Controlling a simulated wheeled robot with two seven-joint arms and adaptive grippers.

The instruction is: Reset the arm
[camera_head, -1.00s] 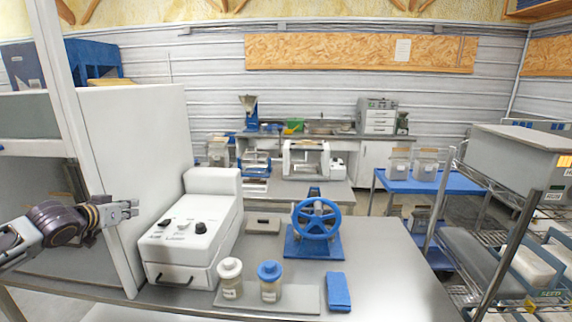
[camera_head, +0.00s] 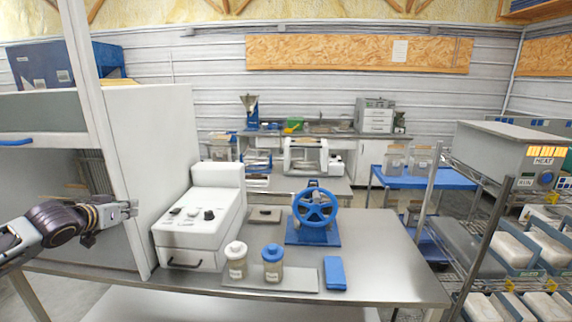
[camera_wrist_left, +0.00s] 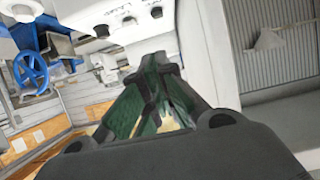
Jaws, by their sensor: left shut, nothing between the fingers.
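My left arm comes in from the left in the head view. Its gripper (camera_head: 128,209) is held in the air in front of the white cabinet's side panel, left of the white machine with knobs. In the left wrist view the dark fingers (camera_wrist_left: 160,65) meet at their tips, with nothing between them. My right gripper is in neither view.
A grey table (camera_head: 390,262) holds the white machine (camera_head: 203,215), two jars (camera_head: 236,258) on a tray, a blue handwheel device (camera_head: 315,208) and a blue block (camera_head: 335,272). A wire rack with bins (camera_head: 520,250) stands at right. The white cabinet (camera_head: 155,150) stands close behind my gripper.

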